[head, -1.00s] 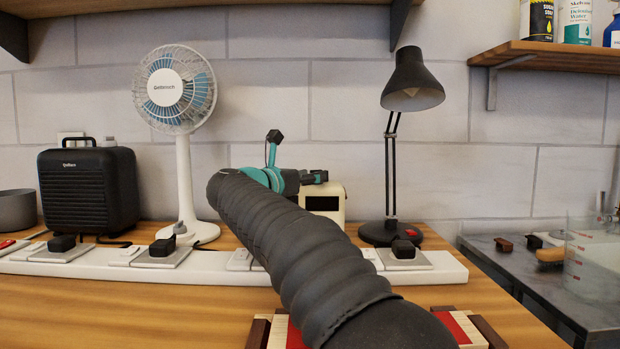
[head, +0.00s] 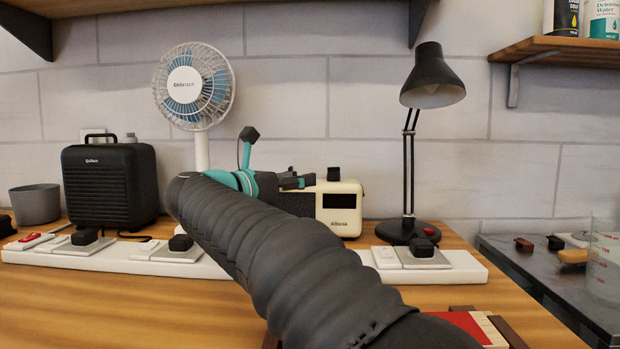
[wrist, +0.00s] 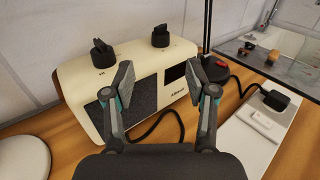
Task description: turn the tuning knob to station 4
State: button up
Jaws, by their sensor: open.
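A cream radio (head: 340,208) stands on the bench in the head view, partly hidden behind my arm. In the wrist view the radio (wrist: 87,88) shows two black knobs on its top, a left knob (wrist: 103,54) and a right knob (wrist: 160,37). The knob markings are too small to read, so I cannot tell which is for tuning. My gripper (wrist: 160,82) is open and empty, with its fingers apart in front of the radio in this view and both knobs beyond them. In the head view my gripper (head: 296,182) is at the radio's left part.
A white power strip (head: 130,258) with plugs runs along the bench in front. A fan (head: 188,88) and a black heater-like box (head: 110,186) stand left, a desk lamp (head: 430,82) right. A black cable (wrist: 160,120) curls before the radio.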

jog(key=shift+s+a, duration=0.45)
jog(key=shift+s, duration=0.1)
